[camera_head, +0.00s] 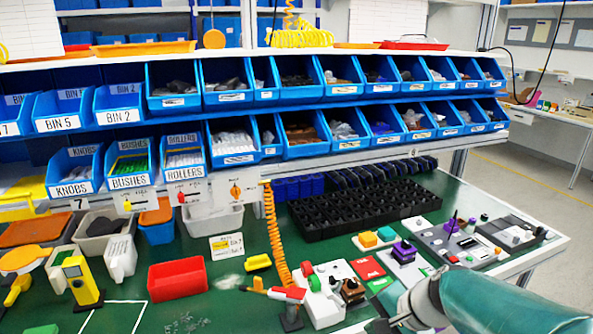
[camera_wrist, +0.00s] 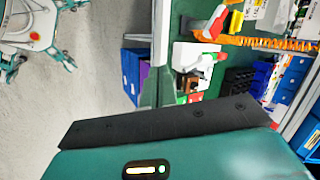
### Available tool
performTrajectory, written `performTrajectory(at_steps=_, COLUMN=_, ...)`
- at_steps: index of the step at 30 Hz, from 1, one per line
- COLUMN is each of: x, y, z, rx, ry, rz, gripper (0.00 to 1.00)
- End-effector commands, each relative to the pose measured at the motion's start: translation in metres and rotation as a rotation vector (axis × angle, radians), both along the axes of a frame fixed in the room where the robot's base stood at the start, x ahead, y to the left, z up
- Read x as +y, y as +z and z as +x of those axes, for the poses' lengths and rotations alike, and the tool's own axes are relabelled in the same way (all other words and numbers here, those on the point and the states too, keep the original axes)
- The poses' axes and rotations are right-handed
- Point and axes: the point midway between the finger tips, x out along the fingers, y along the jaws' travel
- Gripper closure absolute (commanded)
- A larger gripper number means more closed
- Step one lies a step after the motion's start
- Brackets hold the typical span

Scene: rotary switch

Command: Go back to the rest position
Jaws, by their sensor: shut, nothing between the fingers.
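My gripper (camera_head: 402,312) is at the bottom right in the head view, at the end of my teal arm, over the front right part of the workbench (camera_head: 215,308). In the wrist view the narrow grey-green fingers (camera_wrist: 158,92) point up the picture and are shut with nothing held. The orange rotary knob (camera_head: 236,190) is on a white plate under the shelf edge, well to the left of my gripper and apart from it. A red switch (camera_head: 182,197) and a yellow switch (camera_head: 127,205) are on plates beside it.
Blue bins (camera_head: 232,140) fill two shelf rows above the bench. A black tray (camera_head: 362,207) lies behind my gripper. A red bin (camera_head: 177,280), a white fixture (camera_head: 322,299) and a coiled orange hose (camera_head: 275,235) stand to the left. Open floor (camera_head: 535,195) shows at the right.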

Motion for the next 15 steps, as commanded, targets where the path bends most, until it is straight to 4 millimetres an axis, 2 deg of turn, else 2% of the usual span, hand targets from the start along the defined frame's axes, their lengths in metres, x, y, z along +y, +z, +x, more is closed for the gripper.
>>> performTrajectory(at_steps=1, x=0.007, y=0.012, z=-0.013, rx=-0.034, ry=0.081, rz=-0.066, gripper=1.0)
performTrajectory(at_steps=6, x=0.014, y=0.038, z=-0.053, rx=-0.124, ry=0.332, rz=-0.299, gripper=1.0)
performTrajectory(at_steps=12, x=0.008, y=0.064, z=-0.093, rx=-0.222, ry=0.57, rz=-0.576, gripper=1.0)
performTrajectory(at_steps=15, x=0.003, y=0.072, z=-0.106, rx=-0.252, ry=0.642, rz=-0.678, gripper=1.0)
